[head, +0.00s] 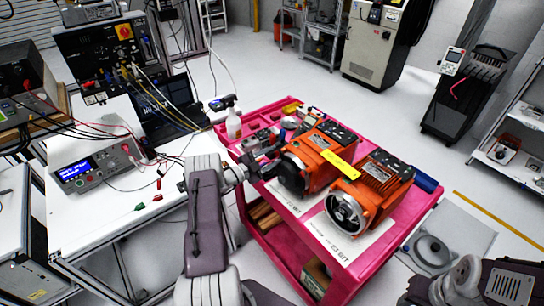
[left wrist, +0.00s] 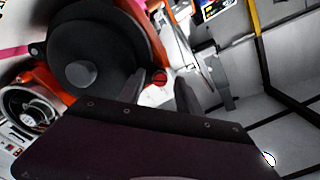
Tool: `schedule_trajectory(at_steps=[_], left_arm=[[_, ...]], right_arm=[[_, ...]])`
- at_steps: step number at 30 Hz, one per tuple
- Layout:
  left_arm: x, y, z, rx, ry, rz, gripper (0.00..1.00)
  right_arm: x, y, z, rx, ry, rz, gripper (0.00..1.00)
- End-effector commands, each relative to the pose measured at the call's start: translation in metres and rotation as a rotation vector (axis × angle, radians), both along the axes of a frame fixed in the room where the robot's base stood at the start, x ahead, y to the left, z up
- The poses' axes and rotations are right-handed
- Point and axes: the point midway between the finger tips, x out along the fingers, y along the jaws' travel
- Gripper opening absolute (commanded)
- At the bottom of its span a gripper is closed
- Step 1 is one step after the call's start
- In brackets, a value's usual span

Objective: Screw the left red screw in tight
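Two orange servo motors stand on the pink cart: a left one (head: 318,158) and a right one (head: 372,190). In the left wrist view a large black round cover (left wrist: 92,48) sits at the end of one motor. A small red screw (left wrist: 160,77) shows at its edge, between my left gripper's dark fingers. My left gripper (head: 262,167) is beside the left motor's near end; in the wrist view its fingers (left wrist: 158,92) are apart, with nothing visibly held. I cannot tell whether they touch the screw. My right gripper is not clearly visible.
The pink cart (head: 270,240) also holds a spray bottle (head: 233,124) and small items at the back. A white bench (head: 105,210) with instruments stands left. Floor is open behind the cart.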

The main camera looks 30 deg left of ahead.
Motion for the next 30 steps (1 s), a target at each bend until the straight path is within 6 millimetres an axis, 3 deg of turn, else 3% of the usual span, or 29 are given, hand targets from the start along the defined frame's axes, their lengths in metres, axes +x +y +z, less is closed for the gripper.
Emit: schedule_trajectory(at_steps=[1, 4, 5, 17, 30], left_arm=[[0.0, 0.0, 0.0, 0.0, 0.0, 0.0, 0.3], [0.0, 0.0, 0.0, 0.0, 0.0, 0.0, 0.03], [0.0, 0.0, 0.0, 0.0, 0.0, 0.0, 0.0], [0.0, 0.0, -0.001, 0.056, -0.024, -0.001, 0.0], [0.0, 0.0, -0.003, 0.387, -0.161, -0.001, 0.0]], right_arm=[[0.0, 0.0, 0.0, 0.0, 0.0, 0.0, 0.41], [0.0, 0.0, 0.0, 0.0, 0.0, 0.0, 0.41], [0.0, 0.0, 0.0, 0.0, 0.0, 0.0, 0.41], [0.0, 0.0, -0.007, 0.0, 0.0, 0.0, 0.41], [0.0, 0.0, -0.035, 0.0, 0.0, 0.0, 0.41]])
